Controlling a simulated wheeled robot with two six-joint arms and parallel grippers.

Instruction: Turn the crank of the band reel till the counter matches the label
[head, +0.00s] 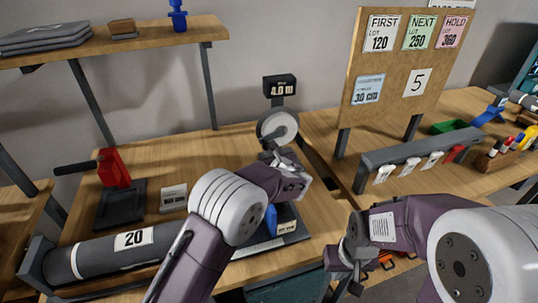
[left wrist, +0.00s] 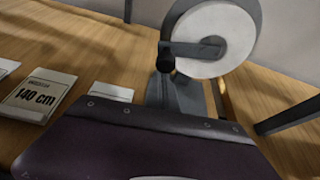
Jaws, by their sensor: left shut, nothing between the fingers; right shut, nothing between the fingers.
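The band reel (head: 278,127) stands at the back of the bench, a white disc on a dark stand. Its counter (head: 280,87) above seems to read 4.0, with small blurred print. In the left wrist view, the crank (left wrist: 200,48) crosses the face of the reel (left wrist: 228,30) and ends in a dark knob at the left. My left gripper (head: 272,157) is shut and empty just below and in front of the reel; whether it touches the crank is hidden. A label card (left wrist: 40,97) reads 140 cm. My right gripper (head: 338,268) is shut and empty at the front edge.
A small card (head: 173,197) lies on the bench. A notice board (head: 400,70) and a hook rack (head: 420,150) stand at right. A blue item (head: 271,220) sits beneath my left arm.

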